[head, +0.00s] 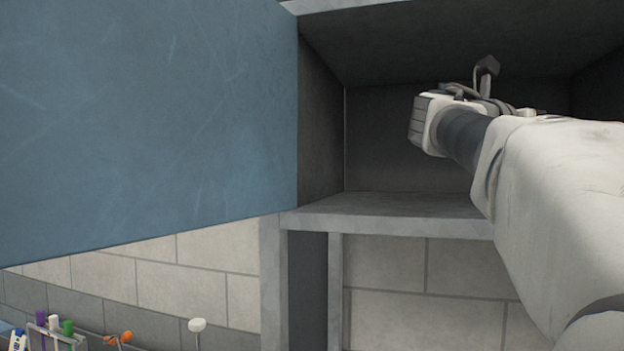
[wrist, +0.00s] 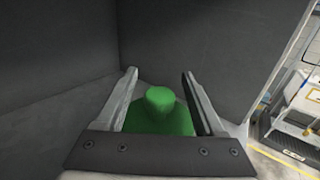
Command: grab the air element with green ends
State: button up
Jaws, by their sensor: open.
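A green object (wrist: 160,115) with a rounded knob on top of a wider body lies between the fingers of my gripper in the wrist view. Only green shows, so I cannot tell whether it is one end of the air element. My gripper (wrist: 160,74) is open, with one finger on each side of the object and a gap visible near its knob. In the head view my gripper (head: 487,72) is inside the grey cubby, partly hidden by my own arm. The green object is not visible there.
The grey cubby's shelf (head: 390,208) and side wall (head: 321,125) surround my gripper closely. A large blue panel (head: 150,120) stands left of the opening. Below left are a holder with coloured tubes (head: 55,335), an orange item (head: 118,339) and a white-topped item (head: 197,326).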

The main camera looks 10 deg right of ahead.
jog(key=shift+d, duration=0.5)
jog(key=shift+a, duration=0.1)
jog(key=shift+c, duration=0.3)
grip_shut()
dwell(0.7)
